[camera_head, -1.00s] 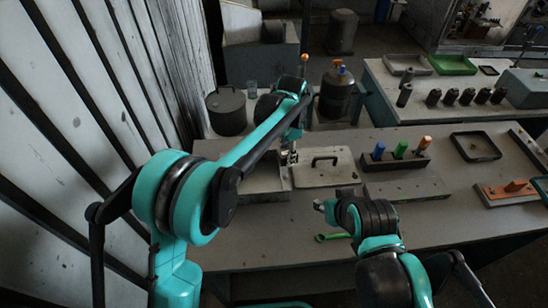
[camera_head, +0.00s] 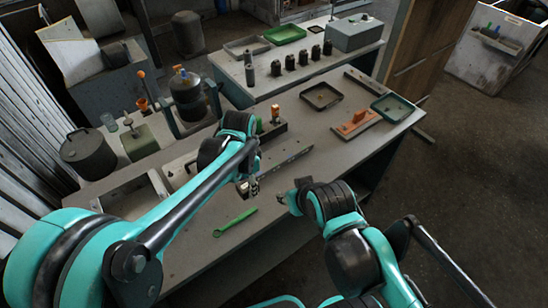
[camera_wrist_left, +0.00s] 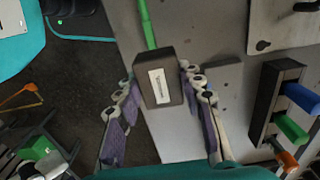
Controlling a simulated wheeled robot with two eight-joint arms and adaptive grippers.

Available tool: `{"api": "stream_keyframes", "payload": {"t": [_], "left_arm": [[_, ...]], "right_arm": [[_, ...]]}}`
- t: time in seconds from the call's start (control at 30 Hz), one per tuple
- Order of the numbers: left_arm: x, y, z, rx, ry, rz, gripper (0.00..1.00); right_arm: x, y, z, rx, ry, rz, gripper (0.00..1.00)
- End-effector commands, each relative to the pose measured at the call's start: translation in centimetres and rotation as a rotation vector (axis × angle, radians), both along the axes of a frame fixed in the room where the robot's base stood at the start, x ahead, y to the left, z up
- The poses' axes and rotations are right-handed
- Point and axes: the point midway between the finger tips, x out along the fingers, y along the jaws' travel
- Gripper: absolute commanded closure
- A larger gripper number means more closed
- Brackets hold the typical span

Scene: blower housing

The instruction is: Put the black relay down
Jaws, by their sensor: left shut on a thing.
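The black relay (camera_wrist_left: 158,78), a dark block with a white label, sits between the fingertips of my left gripper (camera_wrist_left: 163,92) in the left wrist view. My left gripper is shut on it. In the head view my left gripper (camera_head: 247,187) is over the front part of the workbench (camera_head: 290,165), and the relay is too small to make out clearly there. I cannot tell the gap between relay and bench top. My right gripper (camera_head: 285,199) is just to the right, by the bench's front edge; its fingers are unclear.
A green wrench (camera_head: 234,222) lies in front of my left gripper. A rack (camera_wrist_left: 264,100) with blue, green and orange handles stands nearby. A black tray (camera_head: 321,96), an orange-topped block (camera_head: 356,124) and a green tray (camera_head: 393,107) are farther right.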

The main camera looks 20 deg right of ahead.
Motion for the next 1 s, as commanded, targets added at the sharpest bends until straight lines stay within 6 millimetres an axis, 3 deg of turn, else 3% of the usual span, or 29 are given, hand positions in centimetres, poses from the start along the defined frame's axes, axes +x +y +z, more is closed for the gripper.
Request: {"api": "stream_keyframes", "payload": {"t": [0.23,0.6,0.87,1.0], "left_arm": [[1.2,1.4,-1.2,0.0,0.0,0.005,0.92],[6.7,7.5,-6.2,0.0,0.0,0.004,0.92],[7.9,8.7,-7.5,0.0,0.0,0.0,0.92],[7.8,8.7,-9.4,0.0,0.0,0.0,0.92]], "right_arm": [[0.0,0.0,-0.5,0.0,0.0,0.0,0.6],[0.0,0.0,-2.5,0.0,0.0,0.0,0.6],[0.0,0.0,-2.9,0.0,0.0,0.0,0.6],[0.0,0.0,-3.6,0.0,0.0,0.0,0.6]]}}
